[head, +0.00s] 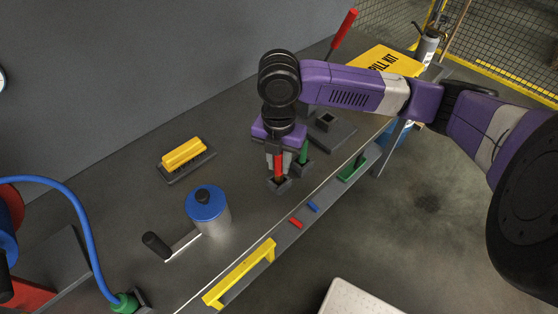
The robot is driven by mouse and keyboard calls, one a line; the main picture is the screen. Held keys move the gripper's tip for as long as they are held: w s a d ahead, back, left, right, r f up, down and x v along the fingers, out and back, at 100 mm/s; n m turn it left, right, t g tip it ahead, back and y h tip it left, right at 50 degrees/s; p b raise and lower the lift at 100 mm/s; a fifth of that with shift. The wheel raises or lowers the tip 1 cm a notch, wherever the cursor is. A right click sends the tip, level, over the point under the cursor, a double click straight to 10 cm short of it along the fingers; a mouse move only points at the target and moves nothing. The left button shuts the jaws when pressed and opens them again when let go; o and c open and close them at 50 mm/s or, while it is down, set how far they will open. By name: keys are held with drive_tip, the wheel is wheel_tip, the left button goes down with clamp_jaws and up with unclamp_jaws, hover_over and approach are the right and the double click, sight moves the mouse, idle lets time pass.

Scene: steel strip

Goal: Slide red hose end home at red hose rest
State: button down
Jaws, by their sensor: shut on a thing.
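My gripper (278,160) points down over the middle of the bench, its fingers shut on the red hose end (279,168). The red hose end is upright. Its lower tip is at the mouth of a small dark square holder (279,186), which looks like the red hose rest. I cannot tell how deep the tip sits in it. My wrist and fingers hide the upper part of the red piece.
A green piece (303,153) stands in a similar holder just right of my gripper. A blue hose (80,213) curves at far left.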

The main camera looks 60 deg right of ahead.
drive_tip(key=shift+f+b, duration=1.1)
drive_tip(key=shift+f, duration=0.4)
drive_tip(key=c, duration=1.1)
unclamp_jaws()
drive_tip(key=shift+c, duration=0.2)
drive_tip(key=shift+r+b, duration=0.3)
drive_tip(key=shift+r, duration=3.6)
